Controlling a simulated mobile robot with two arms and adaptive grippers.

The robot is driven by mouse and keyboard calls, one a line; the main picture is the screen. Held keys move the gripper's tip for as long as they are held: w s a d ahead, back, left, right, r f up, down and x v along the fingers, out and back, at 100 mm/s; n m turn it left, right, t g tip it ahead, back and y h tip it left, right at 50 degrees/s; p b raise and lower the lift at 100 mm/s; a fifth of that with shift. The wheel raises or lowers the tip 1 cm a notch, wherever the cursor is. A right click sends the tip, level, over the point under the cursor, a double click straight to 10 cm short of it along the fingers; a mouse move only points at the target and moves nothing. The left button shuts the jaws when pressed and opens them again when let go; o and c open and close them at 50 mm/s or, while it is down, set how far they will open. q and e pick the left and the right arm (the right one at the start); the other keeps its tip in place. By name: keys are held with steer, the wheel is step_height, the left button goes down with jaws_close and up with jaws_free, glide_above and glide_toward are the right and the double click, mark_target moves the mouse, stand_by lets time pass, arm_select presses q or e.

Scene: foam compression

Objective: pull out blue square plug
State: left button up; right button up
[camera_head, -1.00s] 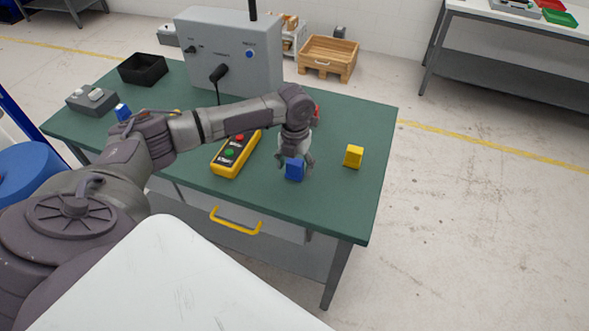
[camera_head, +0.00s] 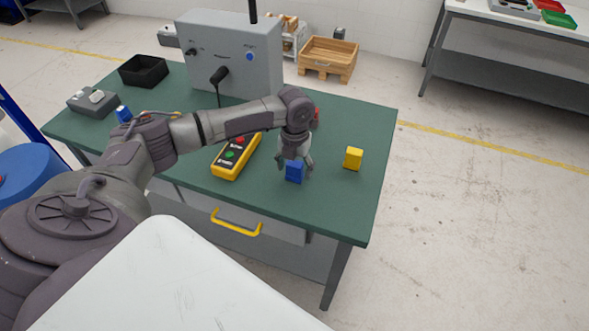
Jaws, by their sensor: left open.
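A blue square block (camera_head: 294,173), which looks like the blue square plug, stands on the green table near its front edge. My left gripper (camera_head: 295,165) points down over it from above. Its fingers are open, one on each side of the block. I cannot tell whether they touch it. Another small blue piece (camera_head: 123,114) shows at the left of the table, partly behind my left arm. My right gripper is not in view.
A yellow block (camera_head: 353,158) stands to the right on the green table (camera_head: 340,205). A grey control box (camera_head: 230,55), black bin (camera_head: 143,70) and grey switch box (camera_head: 92,101) stand farther back. A red thing is partly hidden behind the wrist.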

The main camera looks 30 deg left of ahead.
mark_target(295, 163)
arm_select(q)
steer(key=shift+p, duration=0.3)
stand_by(0.5)
jaws_close()
steer(key=shift+r, duration=0.15)
steer(key=shift+w+r+p, duration=0.1)
steer(key=shift+r+p, duration=0.2)
steer(key=shift+p, duration=0.15)
steer(key=shift+r+p, duration=2.6)
